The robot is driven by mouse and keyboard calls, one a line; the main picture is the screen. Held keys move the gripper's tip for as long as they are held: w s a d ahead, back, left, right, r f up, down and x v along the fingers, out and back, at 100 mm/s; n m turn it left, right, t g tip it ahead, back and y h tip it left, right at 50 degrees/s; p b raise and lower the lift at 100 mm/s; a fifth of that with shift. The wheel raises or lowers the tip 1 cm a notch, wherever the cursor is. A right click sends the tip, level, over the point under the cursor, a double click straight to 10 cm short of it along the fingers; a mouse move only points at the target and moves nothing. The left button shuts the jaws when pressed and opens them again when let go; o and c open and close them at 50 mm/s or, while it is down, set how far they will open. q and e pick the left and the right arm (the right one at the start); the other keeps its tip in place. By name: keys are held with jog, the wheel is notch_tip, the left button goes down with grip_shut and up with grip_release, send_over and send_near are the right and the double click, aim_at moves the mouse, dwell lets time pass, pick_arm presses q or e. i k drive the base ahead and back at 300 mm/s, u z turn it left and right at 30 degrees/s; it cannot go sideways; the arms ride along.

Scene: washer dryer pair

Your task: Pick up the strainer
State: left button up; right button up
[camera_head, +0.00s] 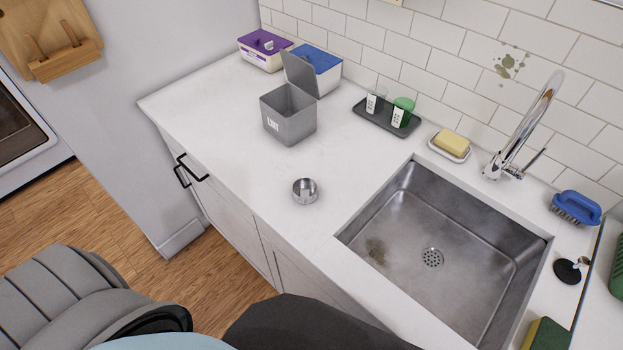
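A small round silver metal cup (305,191), which looks like the strainer, sits on the white countertop (235,165) left of the sink. It stands apart from other things, near the counter's front edge. The steel sink (395,215) has a round drain (432,258) with small holes in its floor. Neither of my grippers is in view. Parts of my own body show only along the bottom edge.
An open grey lint bin (289,115) stands behind the metal cup. Purple-lidded (262,50) and blue-lidded (322,68) tubs, a dark tray (372,118) with two cups, and soap (451,141) line the wall. A faucet (525,130) rises behind the sink. A black stopper (568,271) lies right.

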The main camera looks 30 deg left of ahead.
aim_at(305, 199)
jog(key=k, duration=0.9)
jog(key=z, duration=1.1)
jog(key=i, duration=1)
jog(key=u, duration=1.55)
